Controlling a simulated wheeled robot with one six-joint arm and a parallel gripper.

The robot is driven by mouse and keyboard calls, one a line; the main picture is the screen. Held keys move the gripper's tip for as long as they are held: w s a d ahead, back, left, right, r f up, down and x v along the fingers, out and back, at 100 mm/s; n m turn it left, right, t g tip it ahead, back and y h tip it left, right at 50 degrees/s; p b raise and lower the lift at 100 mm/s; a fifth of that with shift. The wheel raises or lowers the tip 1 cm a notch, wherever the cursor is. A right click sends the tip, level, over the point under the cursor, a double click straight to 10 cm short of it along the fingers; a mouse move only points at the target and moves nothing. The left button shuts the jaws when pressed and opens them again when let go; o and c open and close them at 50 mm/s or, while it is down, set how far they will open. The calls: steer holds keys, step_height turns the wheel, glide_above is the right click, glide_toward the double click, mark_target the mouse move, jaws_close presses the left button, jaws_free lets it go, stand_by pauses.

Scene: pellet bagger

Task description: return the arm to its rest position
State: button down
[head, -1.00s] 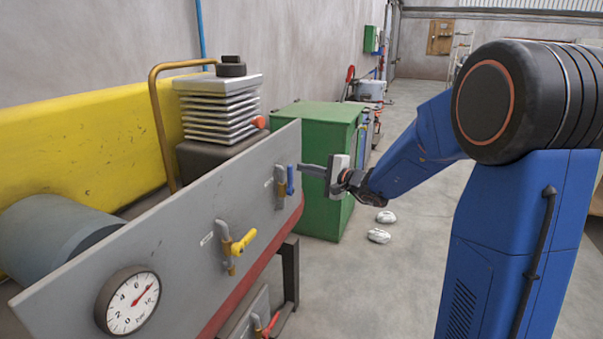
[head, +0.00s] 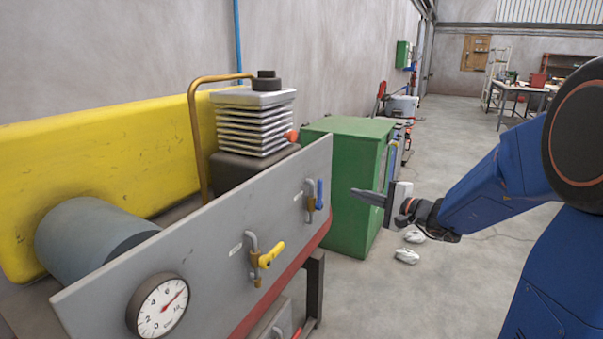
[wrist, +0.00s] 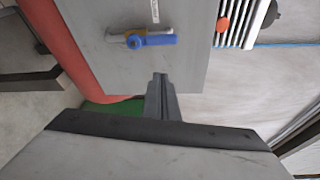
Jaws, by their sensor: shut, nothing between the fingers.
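My gripper (head: 358,192) is in the head view, right of the grey panel, in front of the green cabinet (head: 350,200). Its fingers are shut with nothing between them and point left toward the panel's right end. In the wrist view the shut fingers (wrist: 161,80) stand out over the panel's lower edge, below the blue-handled valve (wrist: 150,41). A gap to the panel shows in the head view. My blue arm reaches in from the right.
The grey panel (head: 205,245) carries a dial gauge (head: 160,308), a yellow-handled valve (head: 268,256) and the blue-handled valve (head: 319,193). Two white objects (head: 407,255) lie on the floor by the cabinet. The floor (head: 455,290) between panel and arm is clear.

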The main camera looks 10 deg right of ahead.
steer(key=s+a+f+n+g, duration=0.2)
steer(key=s+a+n+g, duration=0.3)
steer(key=s, duration=0.6)
steer(key=s+a+f+n+g, duration=0.2)
steer(key=s+a+n+g, duration=0.3)
steer(key=s, duration=0.6)
steer(key=s+d+f+n+h, duration=0.1)
steer(key=s+d+f+h, duration=0.1)
steer(key=s+d+h, duration=0.3)
steer(key=s+d+f+n+t+h, duration=0.1)
steer(key=s+d+h, duration=0.4)
steer(key=s, duration=0.5)
steer(key=shift+s+d+f+n, duration=0.35)
steer(key=shift+f+n, duration=0.15)
steer(key=shift+n, duration=0.1)
